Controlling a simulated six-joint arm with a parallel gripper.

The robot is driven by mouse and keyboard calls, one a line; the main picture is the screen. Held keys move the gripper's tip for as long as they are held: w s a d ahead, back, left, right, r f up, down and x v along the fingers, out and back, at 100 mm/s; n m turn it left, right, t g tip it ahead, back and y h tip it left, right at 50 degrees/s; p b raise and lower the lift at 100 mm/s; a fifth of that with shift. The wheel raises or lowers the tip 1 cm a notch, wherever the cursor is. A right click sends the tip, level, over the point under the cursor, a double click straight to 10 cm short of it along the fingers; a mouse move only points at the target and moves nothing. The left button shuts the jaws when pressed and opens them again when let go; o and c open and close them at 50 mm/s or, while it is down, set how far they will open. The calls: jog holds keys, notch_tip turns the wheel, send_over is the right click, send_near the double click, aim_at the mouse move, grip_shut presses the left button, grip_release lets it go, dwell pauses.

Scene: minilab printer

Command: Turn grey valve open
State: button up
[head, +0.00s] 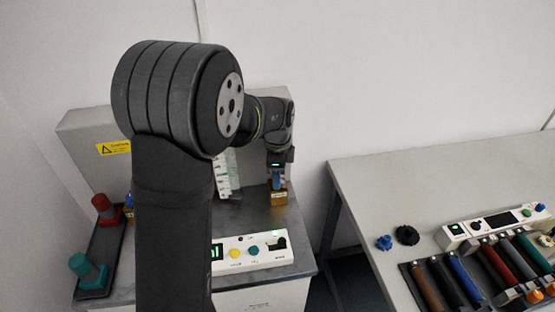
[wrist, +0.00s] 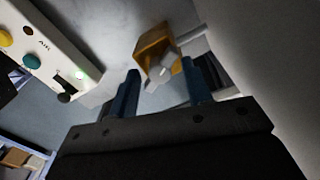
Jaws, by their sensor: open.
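The grey valve shows in the wrist view as an orange-yellow block (wrist: 153,42) with a pale grey handle (wrist: 163,76) on it. In the head view the block (head: 278,198) stands at the back right of the printer's metal top, and its handle is hidden. My gripper (head: 277,182) points down just above the block. In the wrist view my gripper (wrist: 162,68) is open, with one blue finger on each side of the grey handle. I cannot tell whether either finger touches the handle.
A white control panel (head: 262,258) with coloured buttons lies in front of the valve. Red (head: 106,208) and teal (head: 86,270) valves stand at the left, partly near my arm. A separate table (head: 375,190) at the right holds a rack of coloured cylinders (head: 470,270).

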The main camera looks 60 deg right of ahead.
notch_tip(320, 180, up, 17)
dwell(0.4)
notch_tip(320, 180, down, 17)
jog(key=n, duration=2.5)
grip_shut()
